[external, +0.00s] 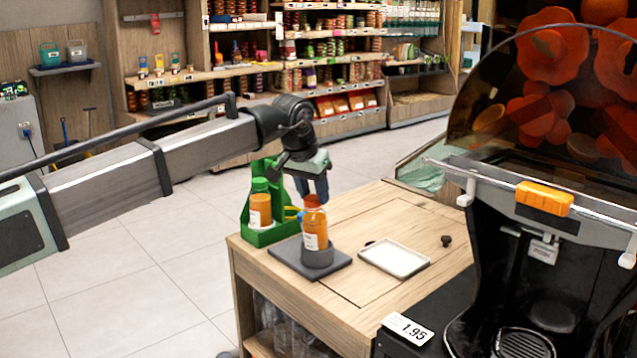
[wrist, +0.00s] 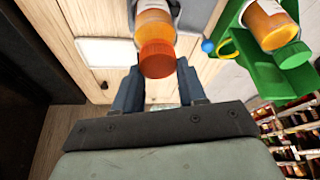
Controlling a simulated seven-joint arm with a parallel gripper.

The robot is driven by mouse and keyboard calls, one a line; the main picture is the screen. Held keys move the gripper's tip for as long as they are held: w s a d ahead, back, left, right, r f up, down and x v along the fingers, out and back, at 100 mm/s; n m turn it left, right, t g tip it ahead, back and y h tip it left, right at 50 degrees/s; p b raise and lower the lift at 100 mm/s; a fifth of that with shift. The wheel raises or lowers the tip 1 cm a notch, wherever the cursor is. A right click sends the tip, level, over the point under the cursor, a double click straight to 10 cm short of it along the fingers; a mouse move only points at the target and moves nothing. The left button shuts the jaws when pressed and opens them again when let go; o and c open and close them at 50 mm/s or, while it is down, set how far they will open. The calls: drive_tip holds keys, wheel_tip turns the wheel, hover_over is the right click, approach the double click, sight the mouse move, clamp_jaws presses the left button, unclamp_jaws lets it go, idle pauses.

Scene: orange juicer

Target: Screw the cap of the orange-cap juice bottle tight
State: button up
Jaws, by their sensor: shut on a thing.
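The orange-cap juice bottle (external: 315,226) stands upright in a round grey holder (external: 318,253) on a dark square mat (external: 287,256). Its orange cap (wrist: 157,57) faces me in the wrist view, and the label and juice show beyond it. My gripper (external: 314,191) is at the top of this bottle. In the wrist view its two blue-grey fingers (wrist: 158,72) stand at either side of the cap and are shut on it.
A green rack (external: 262,236) beside the holder carries a green-capped juice bottle (external: 260,210). A blue ball-shaped end (wrist: 208,46) and yellow loop show by it. A white tray (external: 394,259) and black knob (external: 446,241) lie to the right on the wooden counter. The black juicer (external: 490,250) stands at right.

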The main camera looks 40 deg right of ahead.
clamp_jaws()
drive_tip(key=shift+m+g, duration=1)
drive_tip(key=shift+m, duration=1.5)
drive_tip(key=shift+m, duration=0.5)
drive_tip(key=m+g, duration=0.1)
drive_tip(key=m, duration=0.3)
drive_tip(key=shift+s+g+y, duration=0.1)
drive_tip(key=shift+g+y, duration=0.2)
drive_tip(key=shift+g, duration=0.1)
drive_tip(key=m+g, duration=0.1)
drive_tip(key=m, duration=0.2)
drive_tip(key=shift+m+y, duration=0.3)
drive_tip(key=shift+y, duration=0.1)
drive_tip(key=shift+m+y, duration=0.3)
drive_tip(key=shift+m, duration=0.6)
